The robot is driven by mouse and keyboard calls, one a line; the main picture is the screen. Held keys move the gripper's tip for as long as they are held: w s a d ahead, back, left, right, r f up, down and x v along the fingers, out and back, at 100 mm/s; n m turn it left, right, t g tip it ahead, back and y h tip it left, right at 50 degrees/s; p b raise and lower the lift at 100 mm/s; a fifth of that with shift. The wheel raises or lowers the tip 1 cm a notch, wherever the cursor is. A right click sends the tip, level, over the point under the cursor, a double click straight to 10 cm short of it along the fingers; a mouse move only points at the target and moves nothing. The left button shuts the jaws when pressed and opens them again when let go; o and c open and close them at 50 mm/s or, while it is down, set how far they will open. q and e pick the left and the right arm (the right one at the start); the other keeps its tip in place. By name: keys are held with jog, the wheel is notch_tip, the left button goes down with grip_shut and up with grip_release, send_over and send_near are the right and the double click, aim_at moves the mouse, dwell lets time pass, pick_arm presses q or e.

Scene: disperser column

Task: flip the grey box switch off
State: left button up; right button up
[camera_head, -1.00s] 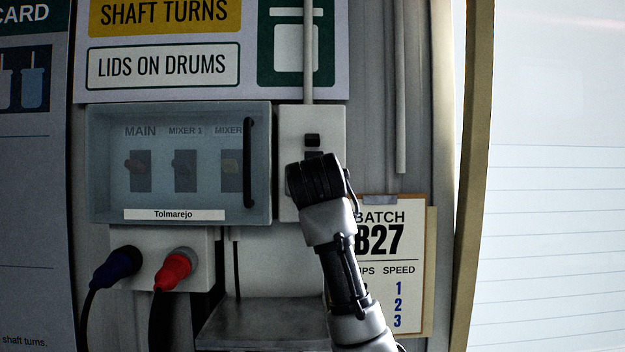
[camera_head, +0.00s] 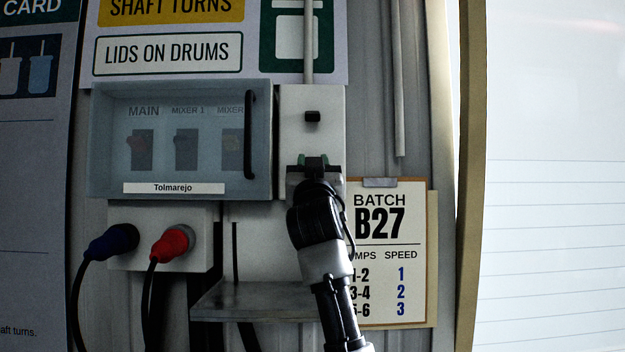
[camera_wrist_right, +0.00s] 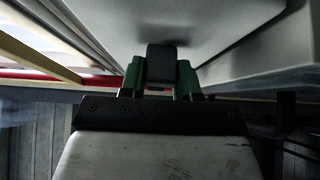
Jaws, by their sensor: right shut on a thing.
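The narrow light-grey switch box (camera_head: 293,128) is fixed to the column in the head view, right of the clear-covered panel. A black block (camera_head: 312,116) sits on its upper face. My right gripper (camera_head: 314,161) is at the lower part of the box, below this block, its green fingertips against the front. In the right wrist view the green fingers (camera_wrist_right: 161,80) are closed on both sides of a dark switch lever (camera_wrist_right: 161,62) that stands out from the grey surface. The lever's base and slot are hidden by the gripper. My left gripper is out of view.
A clear-covered panel (camera_head: 100,150) with several switches and a black handle (camera_head: 249,135) is close on the left. Blue (camera_head: 112,242) and red (camera_head: 172,244) plugs sit below it. A metal shelf (camera_head: 255,300) juts out left of my arm; a batch clipboard (camera_head: 385,240) hangs right.

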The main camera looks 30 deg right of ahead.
jog(key=shift+w+f+t+h+b, duration=0.1)
jog(key=shift+f+t+h+b, duration=0.4)
jog(key=shift+t+b, duration=0.4)
jog(key=o, duration=0.7)
jog(key=shift+o, duration=1.1)
jog(key=shift+r, duration=0.1)
